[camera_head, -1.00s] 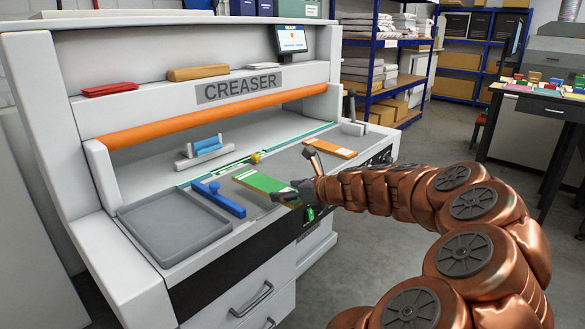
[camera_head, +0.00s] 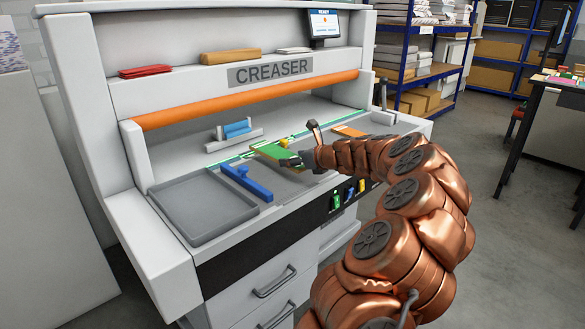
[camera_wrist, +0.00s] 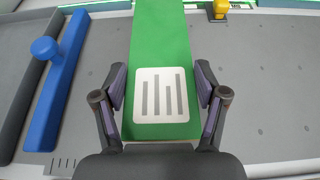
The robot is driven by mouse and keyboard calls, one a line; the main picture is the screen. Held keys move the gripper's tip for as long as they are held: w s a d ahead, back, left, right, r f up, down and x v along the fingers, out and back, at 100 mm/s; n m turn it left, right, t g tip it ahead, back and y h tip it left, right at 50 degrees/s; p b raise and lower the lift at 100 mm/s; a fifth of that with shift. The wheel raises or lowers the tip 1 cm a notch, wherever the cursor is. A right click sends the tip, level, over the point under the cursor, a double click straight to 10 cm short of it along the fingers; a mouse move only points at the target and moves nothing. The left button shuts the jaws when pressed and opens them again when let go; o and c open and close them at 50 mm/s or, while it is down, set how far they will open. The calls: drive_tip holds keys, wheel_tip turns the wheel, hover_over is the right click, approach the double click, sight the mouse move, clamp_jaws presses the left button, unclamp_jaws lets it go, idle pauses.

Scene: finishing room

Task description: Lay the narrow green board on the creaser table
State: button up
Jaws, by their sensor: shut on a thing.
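The narrow green board (camera_head: 272,150) is in my gripper (camera_head: 296,160), over the creaser table (camera_head: 290,181). In the wrist view the green board (camera_wrist: 160,50) runs straight out between the two fingers of my gripper (camera_wrist: 163,95), with a white striped label on its near end. The fingers are closed on its sides. The grey dotted table surface (camera_wrist: 270,90) shows to its right. I cannot tell whether the board touches the table. An orange board (camera_head: 349,131) lies on the table to the right, partly behind my arm.
A blue bar with a knob (camera_head: 246,183) lies left of the green board, beside an empty grey tray (camera_head: 203,205). A yellow stop (camera_wrist: 221,9) sits at the back by a green-edged scale. A blue-topped block (camera_head: 233,131) stands behind. Bare table shows right of the board.

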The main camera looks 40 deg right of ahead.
sight(293, 174)
drive_tip(key=shift+w+d, duration=0.2)
drive_tip(key=shift+w, duration=0.3)
drive_tip(key=shift+f, duration=1.85)
drive_tip(key=o, duration=1.1)
drive_tip(key=shift+o, duration=0.2)
drive_tip(key=v, duration=1.2)
drive_tip(key=shift+r, duration=0.1)
